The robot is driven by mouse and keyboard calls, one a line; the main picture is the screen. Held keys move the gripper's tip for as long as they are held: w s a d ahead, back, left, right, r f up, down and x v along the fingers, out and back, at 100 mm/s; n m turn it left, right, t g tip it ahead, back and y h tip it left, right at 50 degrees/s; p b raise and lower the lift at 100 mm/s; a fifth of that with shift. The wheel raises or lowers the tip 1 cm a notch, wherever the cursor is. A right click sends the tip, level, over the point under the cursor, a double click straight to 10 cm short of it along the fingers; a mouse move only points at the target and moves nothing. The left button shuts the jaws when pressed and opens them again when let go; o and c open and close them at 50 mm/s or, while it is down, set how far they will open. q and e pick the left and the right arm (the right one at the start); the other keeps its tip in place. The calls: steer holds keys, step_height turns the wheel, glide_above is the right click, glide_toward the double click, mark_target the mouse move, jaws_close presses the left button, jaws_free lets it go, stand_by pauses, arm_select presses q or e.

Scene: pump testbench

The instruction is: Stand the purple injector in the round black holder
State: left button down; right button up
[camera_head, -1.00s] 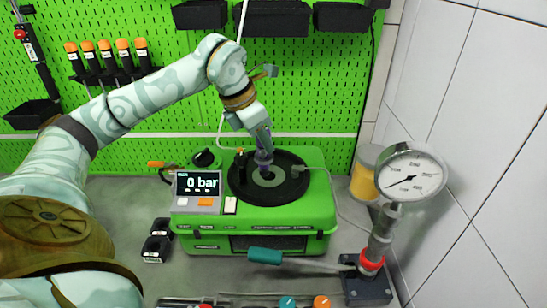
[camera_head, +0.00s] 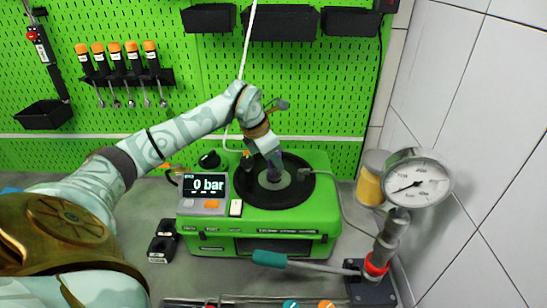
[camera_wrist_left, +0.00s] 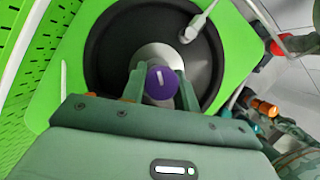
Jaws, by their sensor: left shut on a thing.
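The purple injector (camera_wrist_left: 161,82) is held upright between the fingers of my left gripper (camera_wrist_left: 161,88); its round top faces the wrist camera. In the head view the injector (camera_head: 274,169) shows as a dark purple piece below my left gripper (camera_head: 270,150). It is over the middle of the round black holder (camera_head: 245,189), a wide black disc with a silver centre on the green testbench. The holder also fills the upper middle of the wrist view (camera_wrist_left: 108,55). The injector's lower end is hidden, so I cannot tell whether it is seated. My right gripper is out of view.
The green testbench (camera_head: 290,222) carries a display (camera_head: 205,186) reading 0 bar. A pressure gauge (camera_head: 418,183) and a yellow-filled jar (camera_head: 371,185) stand at right. Small black blocks (camera_head: 162,242) lie at left. A green pegboard (camera_head: 310,90) closes the back.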

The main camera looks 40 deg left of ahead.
arm_select(q)
steer(key=shift+f, duration=0.3)
steer(key=c, duration=1.1)
jaws_free()
steer(key=shift+o, duration=0.2)
steer(key=v, duration=1.2)
steer(key=shift+r, duration=0.4)
steer(key=shift+s+f, duration=0.1)
